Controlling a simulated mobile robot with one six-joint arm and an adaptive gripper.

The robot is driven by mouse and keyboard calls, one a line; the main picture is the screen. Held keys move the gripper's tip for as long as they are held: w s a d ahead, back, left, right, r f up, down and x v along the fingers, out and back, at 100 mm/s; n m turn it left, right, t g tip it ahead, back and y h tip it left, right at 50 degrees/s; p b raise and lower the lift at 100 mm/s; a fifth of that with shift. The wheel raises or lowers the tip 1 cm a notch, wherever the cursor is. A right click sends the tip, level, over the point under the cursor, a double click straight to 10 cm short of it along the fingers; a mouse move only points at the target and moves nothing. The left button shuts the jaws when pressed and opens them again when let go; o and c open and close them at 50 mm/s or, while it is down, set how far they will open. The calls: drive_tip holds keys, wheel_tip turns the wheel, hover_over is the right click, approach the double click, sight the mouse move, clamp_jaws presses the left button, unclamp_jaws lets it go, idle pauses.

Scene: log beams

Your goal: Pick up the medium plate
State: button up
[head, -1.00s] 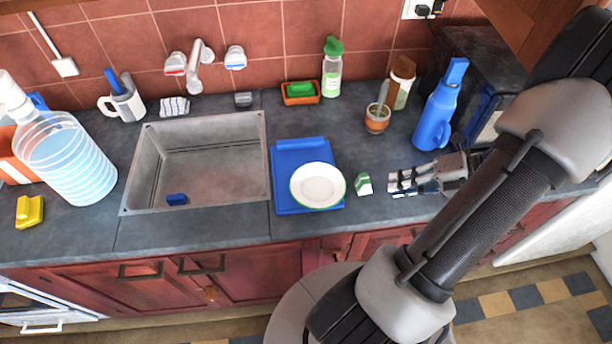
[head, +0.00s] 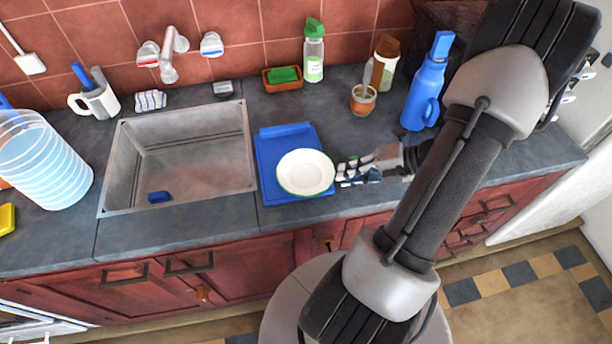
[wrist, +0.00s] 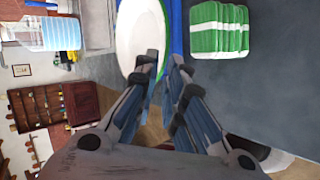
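The plate (head: 306,172) is white with a green rim and lies on a blue board right of the sink. It also shows in the wrist view (wrist: 140,35), top centre. My gripper (head: 342,174) is low over the counter, just right of the plate's edge. In the wrist view my gripper (wrist: 166,66) has a narrow gap between its fingertips, with nothing visibly held. The left fingertip overlaps the plate's near rim in the picture; I cannot tell whether they touch.
The blue board (head: 268,180) lies under the plate. The steel sink (head: 178,160) is on the left. A blue bottle (head: 425,92), a small brown cup (head: 364,100) and a soap bottle (head: 314,55) stand behind.

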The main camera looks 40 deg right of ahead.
sight(320, 179)
drive_tip(key=b+x, duration=0.1)
drive_tip(key=x, duration=0.3)
drive_tip(key=shift+w+a+f, duration=0.1)
drive_tip(key=shift+w+f, duration=0.05)
drive_tip(key=shift+f, duration=0.1)
drive_tip(key=shift+c, duration=0.2)
clamp_jaws()
drive_tip(key=shift+r, duration=0.15)
